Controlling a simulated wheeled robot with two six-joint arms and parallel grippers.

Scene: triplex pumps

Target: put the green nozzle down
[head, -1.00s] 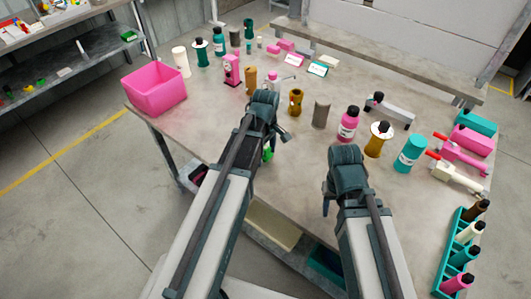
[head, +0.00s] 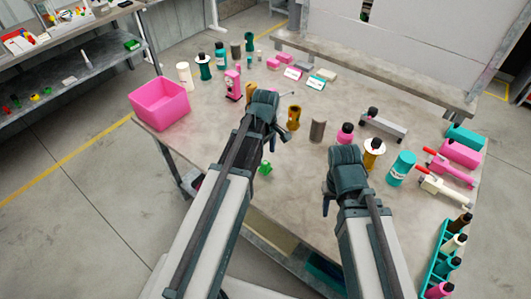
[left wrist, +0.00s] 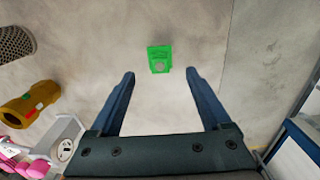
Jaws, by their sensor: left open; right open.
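The green nozzle (head: 265,168) lies on the table, near its front edge, just below my left gripper in the head view. In the left wrist view the nozzle (left wrist: 160,59) shows as a small green piece with a round grey spot. It lies beyond the fingertips, about midway between them, with a gap to both. My left gripper (head: 279,142) is open and empty; its spread fingers also show in the left wrist view (left wrist: 160,75). My right gripper (head: 328,202) is open by the table's front edge, partly hidden by its own arm.
A pink bin (head: 160,102) stands at the table's left corner. An ochre cylinder (head: 294,117), a grey cylinder (head: 317,130) and a teal bottle (head: 401,168) stand beyond the grippers. A teal rack (head: 440,245) sits at the right. Bare tabletop surrounds the nozzle.

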